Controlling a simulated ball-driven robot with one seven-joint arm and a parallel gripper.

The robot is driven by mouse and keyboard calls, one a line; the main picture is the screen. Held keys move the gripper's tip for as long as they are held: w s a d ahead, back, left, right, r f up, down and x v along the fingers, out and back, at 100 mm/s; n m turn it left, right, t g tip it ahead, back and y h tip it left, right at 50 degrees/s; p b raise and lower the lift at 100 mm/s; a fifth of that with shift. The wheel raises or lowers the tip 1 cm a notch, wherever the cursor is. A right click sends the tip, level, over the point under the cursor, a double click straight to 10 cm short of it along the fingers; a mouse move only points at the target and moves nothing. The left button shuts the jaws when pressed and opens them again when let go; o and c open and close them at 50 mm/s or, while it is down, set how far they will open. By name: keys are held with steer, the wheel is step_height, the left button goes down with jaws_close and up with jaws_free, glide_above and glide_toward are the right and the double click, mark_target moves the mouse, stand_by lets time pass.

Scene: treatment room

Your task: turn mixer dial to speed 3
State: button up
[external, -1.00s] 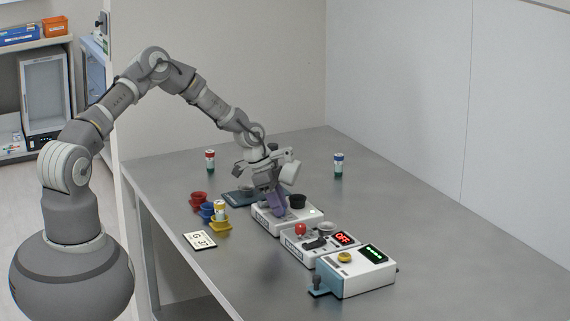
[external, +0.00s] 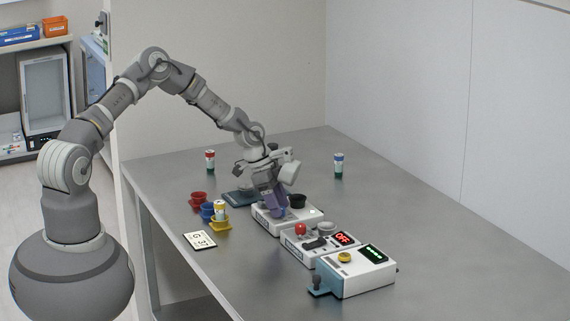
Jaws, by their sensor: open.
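Three white devices stand in a row on the table. The far one (external: 263,222) has a black round cup (external: 297,201) on top and a small green light. My gripper (external: 279,212), with purple fingers, is open over this device's left part, fingers pointing down. The fingers hide what is under them, so I cannot see a dial there or tell whether they touch it. The middle device (external: 300,248) has a red knob (external: 300,229) and a display reading OFF. The near device (external: 362,285) has a yellow knob (external: 344,257) and a green display. No label naming the mixer is readable.
Red, blue and yellow cups (external: 199,199) stand left of the devices, with a vial (external: 220,209) in the yellow one. A card (external: 199,240) lies in front. The table's right side is clear.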

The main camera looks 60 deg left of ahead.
steer(key=p+v, duration=0.2)
steer(key=v, duration=0.5)
steer(key=shift+r, duration=0.3)
steer(key=shift+a, duration=0.1)
steer(key=d+r+n+t+y+b, duration=0.2)
steer(key=d+r+t, duration=0.15)
steer(key=r, duration=1.45)
steer(key=d+r+n+t+y+b, duration=0.2)
steer(key=d+r+t, duration=0.15)
steer(key=r, duration=1.45)
steer(key=s+d+r+n+t+b, duration=0.1)
steer(key=s+d+r+n+t, duration=0.15)
steer(key=s+r, duration=0.75)
steer(key=s+d+r+n+t+b, duration=0.25)
steer(key=s+r, duration=0.45)
steer(key=r, duration=0.7)
step_height(320, 180, down, 12)
steer(key=b, duration=1.1)
steer(key=shift+w+h, duration=0.15)
steer(key=shift+h, duration=0.25)
